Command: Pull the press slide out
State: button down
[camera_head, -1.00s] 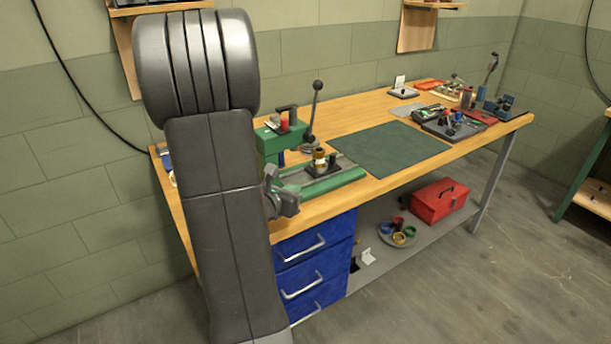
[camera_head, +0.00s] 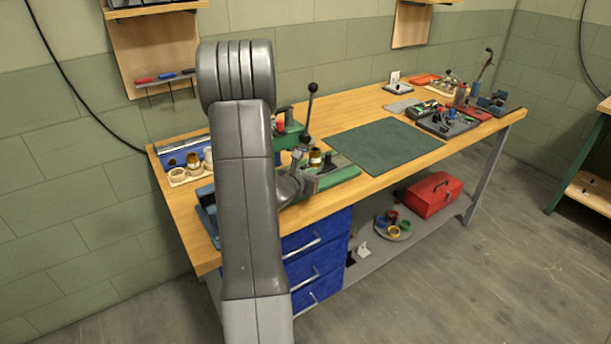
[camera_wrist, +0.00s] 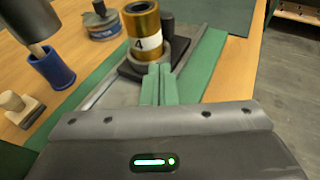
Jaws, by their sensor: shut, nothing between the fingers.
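The green press (camera_head: 288,138) stands at the left part of the bench, with an upright black-knobbed lever (camera_head: 312,100). Its dark slide (camera_wrist: 133,68) lies on the green base (camera_head: 340,178). On the slide stands a brass cylinder (camera_head: 315,158); in the wrist view the brass cylinder (camera_wrist: 143,22) bears a label "4". A black knob (camera_head: 328,163) stands beside the cylinder, partly hidden behind it in the wrist view. My gripper (camera_wrist: 159,84) is shut and empty, its green fingers close to the slide's near end. I cannot tell whether they touch it.
A blue cup (camera_wrist: 52,68) with a dark cylinder above it stands left of the slide in the wrist view. A dark green mat (camera_head: 385,146) lies to the right. Ring-shaped parts (camera_head: 185,172) sit at the bench's left end. My arm hides part of the bench.

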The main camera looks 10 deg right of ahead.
aim_at(321, 168)
jog(key=shift+w+d, duration=0.1)
jog(key=shift+d, duration=0.05)
jog(key=shift+w+d+f+b, duration=0.1)
jog(key=shift+d+f+b, duration=0.15)
jog(key=shift+b, duration=0.3)
jog(key=shift+w+d+b, duration=0.3)
jog(key=shift+d+b, duration=0.5)
jog(key=shift+d, duration=0.1)
jog(key=shift+w+d+b, duration=0.15)
jog(key=shift+d+b, duration=0.15)
jog(key=shift+d, duration=0.05)
jog(key=shift+d+r, duration=0.1)
jog(key=shift+r, duration=0.2)
